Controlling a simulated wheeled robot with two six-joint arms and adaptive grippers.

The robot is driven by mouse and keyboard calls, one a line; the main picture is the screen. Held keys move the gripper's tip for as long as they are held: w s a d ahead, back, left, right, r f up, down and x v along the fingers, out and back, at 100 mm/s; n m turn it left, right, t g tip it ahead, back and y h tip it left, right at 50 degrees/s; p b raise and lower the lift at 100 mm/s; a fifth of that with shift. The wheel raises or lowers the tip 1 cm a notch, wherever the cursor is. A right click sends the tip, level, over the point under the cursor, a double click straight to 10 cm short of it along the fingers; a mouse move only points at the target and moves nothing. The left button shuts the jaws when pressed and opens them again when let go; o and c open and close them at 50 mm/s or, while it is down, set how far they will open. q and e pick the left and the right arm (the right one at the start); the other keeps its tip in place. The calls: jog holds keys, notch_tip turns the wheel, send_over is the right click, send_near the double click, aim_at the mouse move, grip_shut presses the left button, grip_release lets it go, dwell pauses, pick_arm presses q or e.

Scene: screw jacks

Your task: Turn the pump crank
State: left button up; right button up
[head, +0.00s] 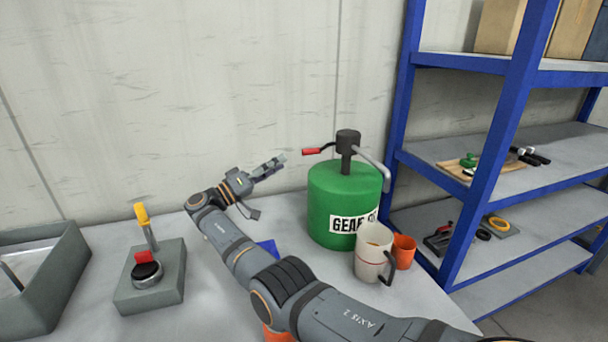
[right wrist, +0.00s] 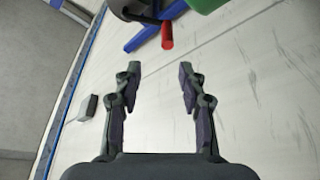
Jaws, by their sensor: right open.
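The pump is a green drum (head: 330,205) with a "GEAR" label, standing on the table, with a dark pump head (head: 348,143) on top. Its crank (head: 326,147) is a thin dark arm pointing left, ending in a red grip (head: 311,152). A grey spout (head: 374,168) slopes down to the right. My right gripper (head: 272,165) is open and empty, left of the red grip and apart from it. In the right wrist view, the red grip (right wrist: 167,36) shows beyond the open fingers (right wrist: 160,75), near the top. My left gripper is not in view.
A beige mug (head: 371,258) and an orange cup (head: 404,251) stand before the drum. A grey block with a yellow-handled lever (head: 146,228) and a grey bin (head: 62,285) are at left. A blue-framed shelf (head: 508,120) rises at right. The wall is close behind.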

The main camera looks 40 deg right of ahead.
aim_at(306, 154)
jog(key=p+x, duration=0.1)
jog(key=x, duration=0.2)
jog(key=f+p+x, duration=0.1)
jog(key=x, duration=0.2)
jog(key=p+x, duration=0.1)
jog(key=x, duration=0.1)
jog(key=shift+s+d+f+p, duration=0.1)
jog(key=shift+s+d+p, duration=0.1)
jog(key=shift+d+p, duration=0.3)
jog(key=shift+d, duration=0.65)
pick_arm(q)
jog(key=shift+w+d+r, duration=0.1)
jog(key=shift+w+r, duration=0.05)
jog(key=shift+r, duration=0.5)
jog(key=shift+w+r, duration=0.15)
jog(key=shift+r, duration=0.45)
pick_arm(e)
grip_shut()
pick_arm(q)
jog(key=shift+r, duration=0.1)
